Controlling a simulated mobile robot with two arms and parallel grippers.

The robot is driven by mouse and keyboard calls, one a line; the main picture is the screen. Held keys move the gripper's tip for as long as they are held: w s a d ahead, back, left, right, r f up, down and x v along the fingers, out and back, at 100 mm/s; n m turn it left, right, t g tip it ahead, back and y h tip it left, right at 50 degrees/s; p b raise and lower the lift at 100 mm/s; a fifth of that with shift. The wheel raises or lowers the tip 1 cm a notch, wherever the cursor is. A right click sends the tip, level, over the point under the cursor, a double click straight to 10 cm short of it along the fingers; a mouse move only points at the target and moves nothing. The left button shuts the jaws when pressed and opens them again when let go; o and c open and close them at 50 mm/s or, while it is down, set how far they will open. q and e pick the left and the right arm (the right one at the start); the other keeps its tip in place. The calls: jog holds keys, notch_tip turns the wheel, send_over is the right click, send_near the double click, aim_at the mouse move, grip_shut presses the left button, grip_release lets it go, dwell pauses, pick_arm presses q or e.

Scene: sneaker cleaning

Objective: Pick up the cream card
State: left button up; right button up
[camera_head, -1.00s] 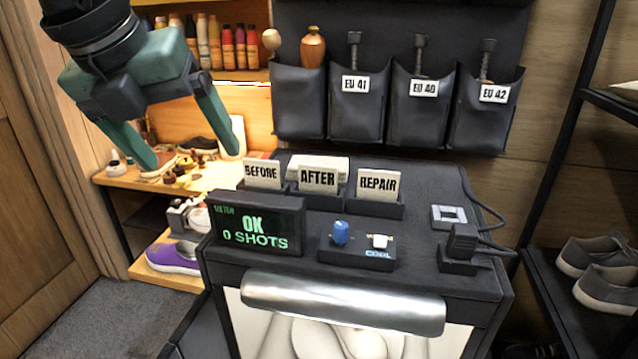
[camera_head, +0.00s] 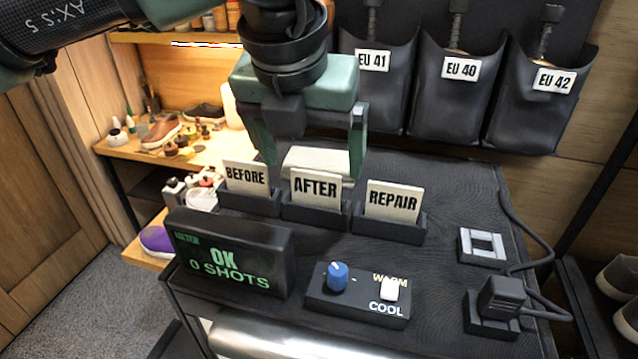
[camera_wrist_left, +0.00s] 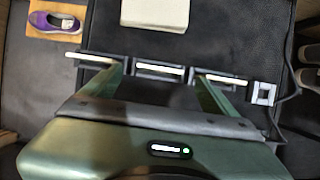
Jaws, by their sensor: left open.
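A cream block that looks like a stack of cards (camera_head: 318,160) lies on the black cabinet top, behind the AFTER card. It also shows at the top of the left wrist view (camera_wrist_left: 155,13). Three cream cards stand upright in black holders: BEFORE (camera_head: 246,177), AFTER (camera_head: 315,187) and REPAIR (camera_head: 393,201). My left gripper (camera_head: 312,167) is open and empty, pointing down over the card area. In the head view its fingers appear on either side of the cream block; contact cannot be told. In the left wrist view the card holders (camera_wrist_left: 160,70) lie between and beside the fingers.
A display reading OK (camera_head: 230,253) and a control box with a blue knob (camera_head: 337,276) stand in front of the cards. A corded black device (camera_head: 498,300) and a square frame (camera_head: 482,245) are at right. Hanging pouches (camera_head: 455,95) line the back.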

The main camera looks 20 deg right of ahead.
aim_at(315, 173)
pick_arm(q)
jog(key=shift+w+d+f+p, duration=0.1)
jog(key=shift+w+f+p, duration=0.05)
jog(key=shift+f+p, duration=0.6)
jog(key=p+x, duration=0.1)
jog(key=x, duration=0.2)
jog(key=shift+w+d+f+p, duration=0.2)
jog(key=shift+w+d+p, duration=0.05)
jog(key=shift+w+p, duration=0.15)
jog(key=shift+f, duration=0.15)
jog(key=c, duration=1.4)
pick_arm(e)
jog(key=r, duration=0.2)
jog(key=s+a+r, duration=0.1)
jog(key=shift+r, duration=0.2)
